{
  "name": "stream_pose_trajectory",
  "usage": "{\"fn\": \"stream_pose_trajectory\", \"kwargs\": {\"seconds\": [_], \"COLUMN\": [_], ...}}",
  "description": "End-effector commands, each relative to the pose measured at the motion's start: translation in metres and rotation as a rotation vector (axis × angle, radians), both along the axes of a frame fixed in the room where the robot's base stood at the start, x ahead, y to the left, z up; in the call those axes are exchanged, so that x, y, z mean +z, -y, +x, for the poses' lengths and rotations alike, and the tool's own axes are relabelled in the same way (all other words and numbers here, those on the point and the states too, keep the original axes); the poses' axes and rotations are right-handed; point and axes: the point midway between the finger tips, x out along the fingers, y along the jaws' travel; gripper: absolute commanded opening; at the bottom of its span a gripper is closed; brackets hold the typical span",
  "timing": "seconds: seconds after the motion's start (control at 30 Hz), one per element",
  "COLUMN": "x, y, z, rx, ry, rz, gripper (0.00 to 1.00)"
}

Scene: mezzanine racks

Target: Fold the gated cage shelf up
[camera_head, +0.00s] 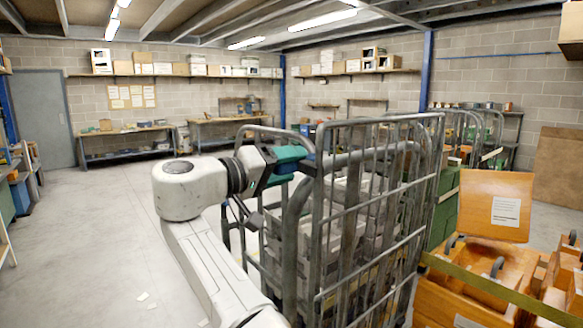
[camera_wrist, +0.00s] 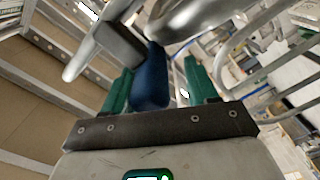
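The gated cage (camera_head: 402,190) is a grey steel roll cage with barred sides, upright at the centre right in the head view. My gripper (camera_head: 290,158) is at its upper left, close to the bars. In the wrist view my gripper's two green fingers (camera_wrist: 157,88) stand apart on either side of a dark blue grip (camera_wrist: 151,76). A gap shows between the blue grip and the right finger, so the fingers do not look closed on it. Grey tube runs beyond the grip. I cannot clearly make out the shelf panel among the bars.
Grey crates (camera_head: 345,192) are stacked behind the cage bars. Orange wooden boxes (camera_head: 480,290) and an orange panel (camera_head: 497,205) stand close on the right. Several similar cages are behind. The floor (camera_head: 110,240) on the left is mostly clear, with workbenches at the far wall.

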Motion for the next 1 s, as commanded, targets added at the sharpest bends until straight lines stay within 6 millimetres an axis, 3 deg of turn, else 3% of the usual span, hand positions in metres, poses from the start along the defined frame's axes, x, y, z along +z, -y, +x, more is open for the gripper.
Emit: {"fn": "stream_pose_trajectory", "kwargs": {"seconds": [0.23,0.5,1.0], "x": [-0.003,-0.002,-0.001], "y": [-0.042,-0.072,-0.077], "z": [-0.029,-0.050,-0.055], "rx": [0.007,0.006,0.004], "ry": [0.001,-0.001,-0.001], "rz": [0.000,-0.001,-0.001], "gripper": [0.58,0.58,0.58]}}
